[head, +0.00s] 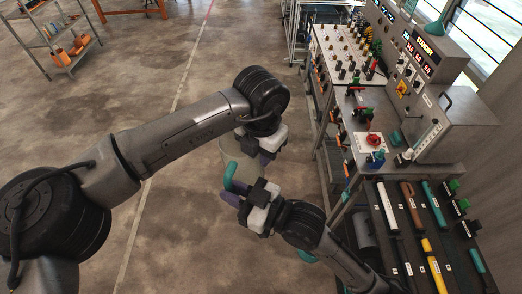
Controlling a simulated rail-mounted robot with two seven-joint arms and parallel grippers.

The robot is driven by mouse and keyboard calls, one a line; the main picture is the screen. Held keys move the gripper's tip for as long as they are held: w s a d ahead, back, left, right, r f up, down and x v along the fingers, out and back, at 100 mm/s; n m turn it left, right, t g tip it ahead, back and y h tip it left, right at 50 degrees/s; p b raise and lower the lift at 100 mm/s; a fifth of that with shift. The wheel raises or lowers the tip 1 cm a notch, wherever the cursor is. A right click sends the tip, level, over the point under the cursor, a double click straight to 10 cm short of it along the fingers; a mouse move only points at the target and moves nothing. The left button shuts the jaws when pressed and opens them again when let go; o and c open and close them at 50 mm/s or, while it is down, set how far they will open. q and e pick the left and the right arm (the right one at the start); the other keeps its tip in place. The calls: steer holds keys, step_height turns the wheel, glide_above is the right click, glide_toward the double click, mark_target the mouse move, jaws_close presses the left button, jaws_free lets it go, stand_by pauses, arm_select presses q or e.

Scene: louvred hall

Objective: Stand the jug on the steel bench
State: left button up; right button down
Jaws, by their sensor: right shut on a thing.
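A pale grey-green rounded body (235,152), which looks like the jug, is in the middle of the head view, partly hidden by my grippers. A teal curved piece (230,178), perhaps its handle, sits at its lower edge. My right gripper (231,197) is shut at this teal piece and holds it clear of the bench. My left gripper (263,157) is just right of the pale body. Its fingers are partly hidden, and I cannot tell whether it touches the body. The steel bench (346,128) stands to the right, apart from both grippers.
A red round item (374,139) and other small things occupy the bench top. A control cabinet (427,116) stands at its back. A dark rack of tools (412,245) is at lower right. A shelf trolley (57,48) is at far left. The floor between is clear.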

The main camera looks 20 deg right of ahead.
arm_select(q)
jaws_close()
arm_select(e)
steer(key=c, duration=1)
jaws_free()
